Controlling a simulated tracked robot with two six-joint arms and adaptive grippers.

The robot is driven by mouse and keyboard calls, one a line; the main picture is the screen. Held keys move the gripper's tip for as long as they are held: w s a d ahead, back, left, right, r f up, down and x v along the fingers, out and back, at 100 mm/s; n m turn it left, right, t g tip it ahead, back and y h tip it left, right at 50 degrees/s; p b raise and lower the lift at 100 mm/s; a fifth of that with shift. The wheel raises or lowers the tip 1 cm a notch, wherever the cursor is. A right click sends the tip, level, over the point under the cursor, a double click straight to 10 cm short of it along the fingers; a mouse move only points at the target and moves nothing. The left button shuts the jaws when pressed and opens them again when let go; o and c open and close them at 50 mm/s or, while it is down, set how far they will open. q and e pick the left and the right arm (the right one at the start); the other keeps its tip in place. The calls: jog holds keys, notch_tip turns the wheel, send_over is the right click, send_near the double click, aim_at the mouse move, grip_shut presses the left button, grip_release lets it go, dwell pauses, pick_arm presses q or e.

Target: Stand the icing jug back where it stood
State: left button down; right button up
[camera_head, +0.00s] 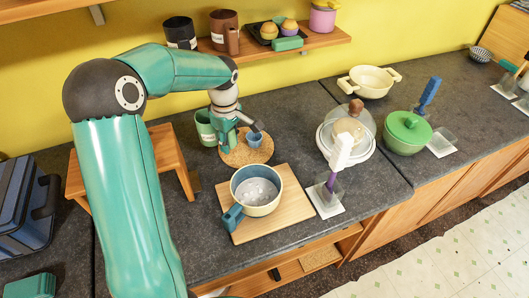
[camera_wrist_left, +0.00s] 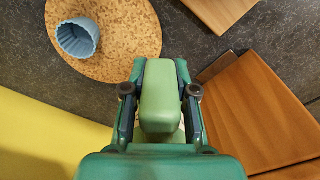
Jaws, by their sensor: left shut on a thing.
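A light green jug (camera_head: 205,127) with a pale label stands upright at the back of the counter, beside the round cork mat (camera_head: 238,156). My left gripper (camera_head: 228,128) is at the jug's right side. In the left wrist view the gripper (camera_wrist_left: 160,100) is shut on a light green handle-like part of the jug (camera_wrist_left: 159,92). The rest of the jug is hidden there by the gripper. Whether its base touches the counter I cannot tell. My right gripper is not in view.
A small blue fluted cup (camera_head: 254,139) sits on the cork mat. A blue-handled pan (camera_head: 256,207) stands on a wooden board (camera_head: 292,212) in front. A wooden stool (camera_head: 166,150) is left of the jug. A wall shelf (camera_head: 315,41) with canisters hangs above.

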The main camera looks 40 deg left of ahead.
aim_at(211, 140)
pick_arm(q)
jog(key=a, duration=0.1)
jog(key=s+a+f, duration=0.1)
jog(key=a, duration=0.1)
jog(key=s+a, duration=0.1)
jog(key=a, duration=0.1)
jog(key=shift+a+f, duration=0.15)
jog(key=shift+f, duration=0.05)
jog(key=shift+b, duration=0.3)
jog(key=shift+f+b, duration=2.4)
jog(key=shift+f, duration=0.5)
jog(key=shift+s+r, duration=0.1)
jog(key=shift+f+b, duration=0.6)
jog(key=shift+b, duration=0.1)
